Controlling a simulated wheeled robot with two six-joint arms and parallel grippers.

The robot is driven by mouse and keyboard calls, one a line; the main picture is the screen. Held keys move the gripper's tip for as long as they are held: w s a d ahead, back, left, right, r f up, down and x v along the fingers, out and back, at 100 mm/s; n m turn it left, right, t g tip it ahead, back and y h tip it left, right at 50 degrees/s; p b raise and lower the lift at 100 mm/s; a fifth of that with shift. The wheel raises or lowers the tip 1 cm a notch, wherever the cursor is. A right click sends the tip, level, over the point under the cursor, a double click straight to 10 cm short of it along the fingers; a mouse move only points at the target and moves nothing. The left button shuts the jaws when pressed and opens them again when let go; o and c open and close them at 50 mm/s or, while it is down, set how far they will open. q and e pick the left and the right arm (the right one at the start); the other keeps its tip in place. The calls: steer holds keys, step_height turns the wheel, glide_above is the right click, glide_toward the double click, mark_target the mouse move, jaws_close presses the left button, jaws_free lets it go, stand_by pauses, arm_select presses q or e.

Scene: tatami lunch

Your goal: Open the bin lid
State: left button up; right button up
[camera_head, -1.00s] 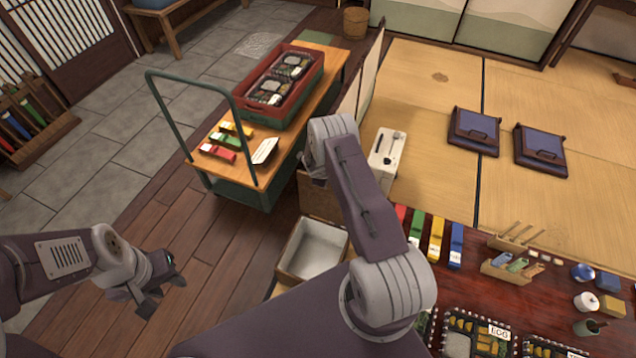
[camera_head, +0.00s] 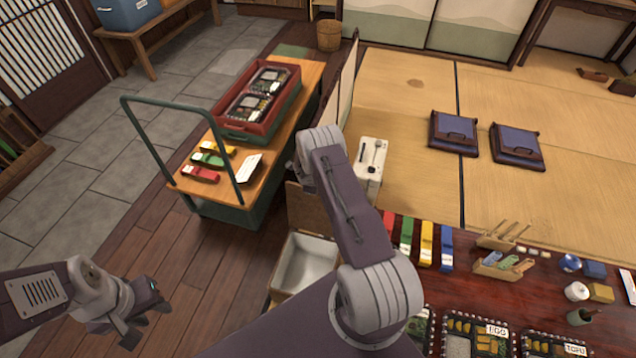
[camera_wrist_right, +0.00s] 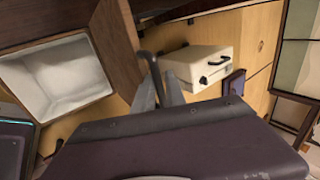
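The bin (camera_head: 302,266) is a wooden box with a white inner tub, at the table's left end in the head view. It also shows in the wrist view (camera_wrist_right: 58,78). Its top is open, and a wooden panel, seemingly the lid (camera_head: 304,207), stands raised at its far side; it also shows in the wrist view (camera_wrist_right: 118,45). My right gripper (camera_wrist_right: 160,72) is close beside this panel, near a dark hooked piece; contact is unclear. My arm hides this gripper in the head view. My left gripper (camera_head: 146,322) is empty, apart from the bin, fingers spread.
A wooden cart (camera_head: 240,187) with a red crate (camera_head: 229,126) stands beyond the bin. A white box (camera_head: 370,172) is behind my right arm. The dark table (camera_head: 460,285) at right is crowded with lunch boxes and colored items. Floor (camera_head: 175,255) left of the bin is clear.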

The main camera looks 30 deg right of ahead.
steer(key=shift+s+a+f, duration=0.2)
steer(key=shift+s+f, duration=0.05)
steer(key=shift+f, duration=0.05)
steer(key=p+v, duration=0.1)
steer(key=v, duration=0.8)
steer(key=shift+w+d+r+p, duration=0.15)
steer(key=shift+w+r+p, duration=0.1)
steer(key=shift+p, duration=0.05)
steer(key=shift+r, duration=0.1)
